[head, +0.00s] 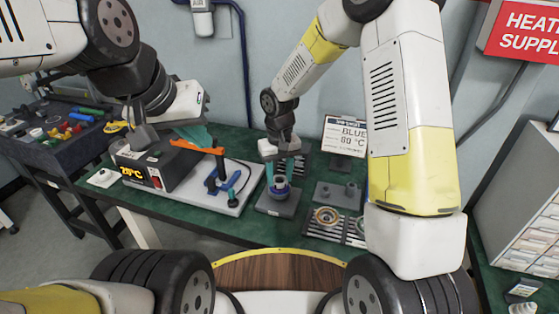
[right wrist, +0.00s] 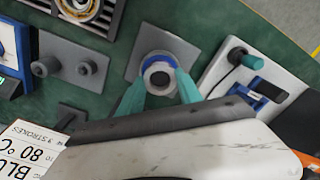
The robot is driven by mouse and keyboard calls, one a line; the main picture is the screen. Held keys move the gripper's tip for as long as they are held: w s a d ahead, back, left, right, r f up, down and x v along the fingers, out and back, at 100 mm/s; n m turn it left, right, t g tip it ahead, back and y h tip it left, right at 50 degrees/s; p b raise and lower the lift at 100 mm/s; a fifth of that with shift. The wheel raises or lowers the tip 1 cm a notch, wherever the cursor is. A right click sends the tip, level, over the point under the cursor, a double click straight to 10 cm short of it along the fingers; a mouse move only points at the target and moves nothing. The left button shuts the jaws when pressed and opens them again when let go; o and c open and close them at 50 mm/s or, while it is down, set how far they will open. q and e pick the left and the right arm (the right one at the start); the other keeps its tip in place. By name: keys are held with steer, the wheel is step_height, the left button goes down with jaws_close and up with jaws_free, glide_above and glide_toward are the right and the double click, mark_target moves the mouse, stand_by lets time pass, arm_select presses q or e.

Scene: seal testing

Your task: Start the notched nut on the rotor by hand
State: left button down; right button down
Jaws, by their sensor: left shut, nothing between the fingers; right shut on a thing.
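My right gripper (head: 280,180) points straight down over a grey square base plate (head: 283,208). Its teal fingers are shut on a small grey ring, the notched nut (right wrist: 159,65). In the right wrist view the right gripper's fingertips (right wrist: 160,83) sit on either side of the ring, which has a dark centre. The ring is over the blue rotor part on the base plate (right wrist: 139,66). Whether its threads have caught cannot be told, and its notches are too small to make out. My left gripper (head: 205,136) is shut and empty, beside an orange lever.
The orange lever (head: 195,146) crosses above a black 20 °C box (head: 158,172) and a white board with a blue fixture (head: 218,186). Right of the base plate are a grey block with pegs (head: 338,194) and slotted trays with a ring part (head: 326,216). A BLUE 80 °C sign (head: 345,134) stands behind.

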steer(key=shift+f, duration=0.1)
stand_by(0.3)
steer(key=m, duration=0.4)
steer(key=m, duration=0.4)
stand_by(0.4)
steer(key=shift+m, duration=0.5)
steer(key=c, duration=1.2)
jaws_free()
steer(key=shift+m, duration=0.7)
steer(key=shift+c, duration=0.2)
steer(key=o, duration=0.5)
